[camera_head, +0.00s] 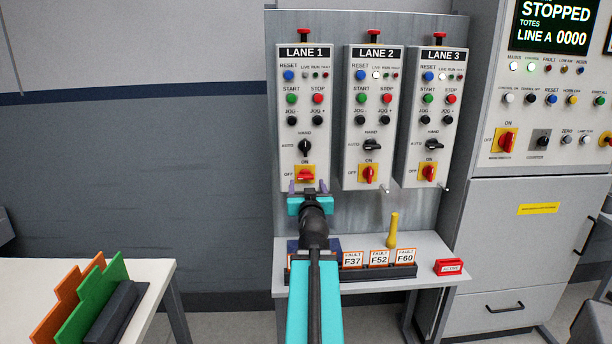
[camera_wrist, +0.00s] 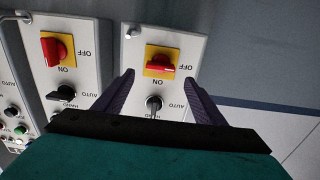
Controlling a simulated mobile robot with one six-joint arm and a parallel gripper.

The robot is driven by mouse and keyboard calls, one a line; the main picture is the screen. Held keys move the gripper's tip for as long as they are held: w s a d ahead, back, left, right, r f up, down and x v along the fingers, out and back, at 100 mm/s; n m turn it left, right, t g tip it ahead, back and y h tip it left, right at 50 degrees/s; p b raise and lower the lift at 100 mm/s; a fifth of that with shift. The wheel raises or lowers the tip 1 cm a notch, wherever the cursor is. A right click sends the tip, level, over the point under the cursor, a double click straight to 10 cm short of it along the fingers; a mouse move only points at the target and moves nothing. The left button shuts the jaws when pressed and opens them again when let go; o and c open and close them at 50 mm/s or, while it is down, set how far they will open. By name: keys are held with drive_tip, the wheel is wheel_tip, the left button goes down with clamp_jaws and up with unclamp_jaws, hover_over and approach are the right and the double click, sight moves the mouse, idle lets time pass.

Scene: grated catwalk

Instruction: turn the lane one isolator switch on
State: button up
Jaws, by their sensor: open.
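The lane one isolator switch (camera_head: 306,174) is a red handle on a yellow plate, low on the LANE 1 panel (camera_head: 290,140). Its handle lies crosswise, towards OFF; ON is marked above it. My gripper (camera_head: 307,187) is open, its purple fingers just in front of and slightly below the handle. In the wrist view the picture is turned over. There the lane one isolator switch (camera_wrist: 160,67) sits between and beyond the fingertips of my gripper (camera_wrist: 158,76), with nothing held. I cannot tell whether a finger touches it.
The lane 2 isolator (camera_head: 369,174) and lane 3 isolator (camera_head: 429,172) stand with handles upright, at ON. A black HAND/AUTO selector (camera_head: 305,147) is above the lane one switch. Below is a shelf with fault cards (camera_head: 378,258) and a yellow peg (camera_head: 392,230). Left of the panels is bare wall.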

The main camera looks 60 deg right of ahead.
sight(306, 177)
drive_tip(key=shift+p+x, duration=0.5)
drive_tip(key=shift+x, duration=2.25)
drive_tip(key=c, duration=1.1)
